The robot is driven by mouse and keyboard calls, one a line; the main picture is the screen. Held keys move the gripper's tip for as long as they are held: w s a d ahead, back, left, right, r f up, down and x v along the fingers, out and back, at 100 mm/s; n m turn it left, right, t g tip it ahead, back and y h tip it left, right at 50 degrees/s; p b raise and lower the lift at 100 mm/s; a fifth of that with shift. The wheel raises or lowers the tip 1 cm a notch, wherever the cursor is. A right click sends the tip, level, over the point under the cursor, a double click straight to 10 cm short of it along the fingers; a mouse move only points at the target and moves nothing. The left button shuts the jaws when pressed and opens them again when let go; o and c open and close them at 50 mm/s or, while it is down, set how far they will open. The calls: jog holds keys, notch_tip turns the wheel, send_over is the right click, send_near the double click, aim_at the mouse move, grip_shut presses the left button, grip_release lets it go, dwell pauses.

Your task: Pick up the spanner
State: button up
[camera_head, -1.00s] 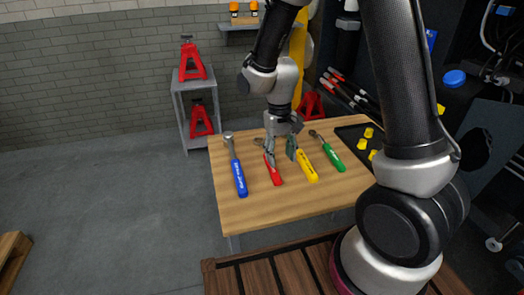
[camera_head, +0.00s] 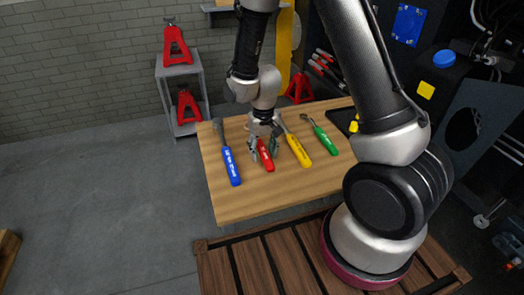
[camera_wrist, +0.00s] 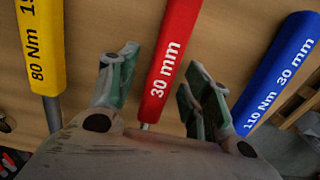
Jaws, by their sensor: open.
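A tool with a red handle (camera_head: 267,160) marked "30 mm" lies on the wooden table, and its handle also shows in the wrist view (camera_wrist: 167,62). Its far end is hidden behind my gripper. My gripper (camera_head: 264,150) points down over this handle. In the wrist view my gripper (camera_wrist: 161,85) is open, with one finger on each side of the red handle and gaps between. I cannot tell whether the fingertips reach below the handle's top. The frames do not clearly show which tool is the spanner.
A blue-handled tool (camera_head: 230,165) lies left of the red one. A yellow-handled tool (camera_head: 297,148) and a green-handled tool (camera_head: 326,140) lie to the right. A black tray (camera_head: 342,117) sits at the table's right. The front of the wooden table (camera_head: 262,201) is clear.

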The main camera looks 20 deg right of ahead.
grip_shut()
dwell(0.3)
notch_tip(320, 180, up, 10)
dwell(0.4)
jog(key=c, duration=0.9)
grip_release()
grip_shut()
